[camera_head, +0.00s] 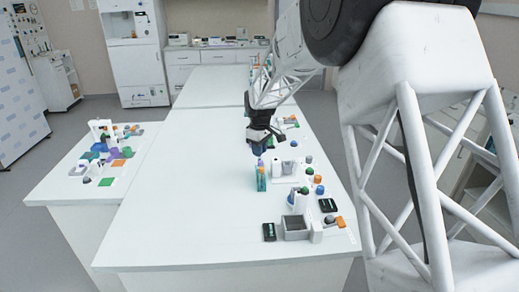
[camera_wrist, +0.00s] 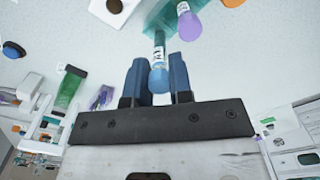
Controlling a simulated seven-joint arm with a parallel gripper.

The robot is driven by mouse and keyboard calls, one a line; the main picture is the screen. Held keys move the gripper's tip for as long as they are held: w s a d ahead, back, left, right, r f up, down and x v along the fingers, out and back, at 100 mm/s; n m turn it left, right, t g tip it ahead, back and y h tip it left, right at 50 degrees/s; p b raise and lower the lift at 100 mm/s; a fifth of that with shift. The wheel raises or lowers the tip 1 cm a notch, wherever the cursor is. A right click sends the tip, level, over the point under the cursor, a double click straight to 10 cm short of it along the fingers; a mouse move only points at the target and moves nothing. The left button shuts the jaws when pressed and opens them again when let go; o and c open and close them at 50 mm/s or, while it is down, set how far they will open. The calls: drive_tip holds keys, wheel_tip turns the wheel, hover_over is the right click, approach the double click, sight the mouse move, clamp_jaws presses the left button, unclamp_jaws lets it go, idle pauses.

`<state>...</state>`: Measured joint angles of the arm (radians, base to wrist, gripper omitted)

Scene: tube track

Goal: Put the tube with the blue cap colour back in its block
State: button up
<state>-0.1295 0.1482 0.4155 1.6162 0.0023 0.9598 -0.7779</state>
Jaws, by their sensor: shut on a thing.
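My gripper (camera_wrist: 160,68) is shut on the blue-capped tube (camera_wrist: 158,78). In the wrist view the blue cap sits between the two dark blue fingers, and the tube's labelled body extends away toward a teal block (camera_wrist: 150,33). A purple-capped tube (camera_wrist: 188,24) is beside it at the block. In the head view my gripper (camera_head: 257,147) is above a small teal-and-orange upright group (camera_head: 261,180) on the white bench. The held tube is too small to make out there. I cannot tell whether its lower end is inside the block.
An orange cap shows near the block (camera_wrist: 233,2). On the white bench (camera_head: 195,195), a grey open box (camera_head: 295,228), a dark device (camera_head: 269,232) and several coloured pieces stand at the right. The left part of the bench is clear. A side table (camera_head: 62,180) holds other items.

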drive_tip(key=shift+f, duration=1.1)
idle(0.6)
drive_tip(key=o, duration=0.8)
drive_tip(key=shift+o, duration=0.2)
drive_tip(key=shift+r, duration=0.1)
drive_tip(key=shift+r, duration=3.85)
drive_tip(key=shift+s, duration=0.1)
